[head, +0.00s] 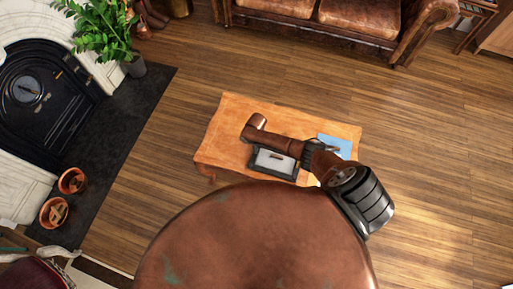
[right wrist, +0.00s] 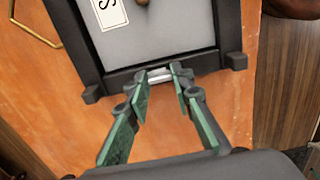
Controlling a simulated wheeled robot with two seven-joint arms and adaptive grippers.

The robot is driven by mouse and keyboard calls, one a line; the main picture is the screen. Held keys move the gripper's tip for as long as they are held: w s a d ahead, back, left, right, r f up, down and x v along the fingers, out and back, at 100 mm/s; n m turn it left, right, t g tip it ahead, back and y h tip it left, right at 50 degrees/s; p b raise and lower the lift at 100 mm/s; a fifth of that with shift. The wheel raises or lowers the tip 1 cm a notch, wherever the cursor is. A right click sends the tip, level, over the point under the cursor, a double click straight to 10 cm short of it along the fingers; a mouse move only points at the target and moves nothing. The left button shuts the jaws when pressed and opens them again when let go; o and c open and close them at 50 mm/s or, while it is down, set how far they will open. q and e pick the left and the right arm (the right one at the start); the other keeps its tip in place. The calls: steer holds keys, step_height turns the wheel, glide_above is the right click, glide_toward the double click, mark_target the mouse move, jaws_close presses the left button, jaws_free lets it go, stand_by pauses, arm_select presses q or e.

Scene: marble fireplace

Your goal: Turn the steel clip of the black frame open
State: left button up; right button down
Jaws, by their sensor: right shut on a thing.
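The black frame (head: 286,176) lies on the wooden table in the head view, partly covered by my right arm. In the right wrist view, its dark edge (right wrist: 120,78) surrounds a grey panel (right wrist: 165,28) with a white lettered label. The steel clip (right wrist: 158,76) is a small silvery piece at the frame's near edge. My right gripper (right wrist: 161,78) has its green-padded fingers on either side of the clip, shut on it. In the head view I cannot make out the right gripper's fingers. My left gripper is not in view.
The wooden table (head: 225,140) also bears a light blue flat item (head: 335,146) at its right. A brass-coloured angled loop (right wrist: 37,32) lies left of the frame. A leather sofa (head: 290,28), a plant (head: 102,25) and a fireplace stand away from the table, with open floor between.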

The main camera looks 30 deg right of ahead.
steer(key=c, duration=1.7)
jaws_free()
steer(key=shift+r, duration=0.15)
step_height(320, 180, up, 12)
steer(key=shift+f, duration=0.1)
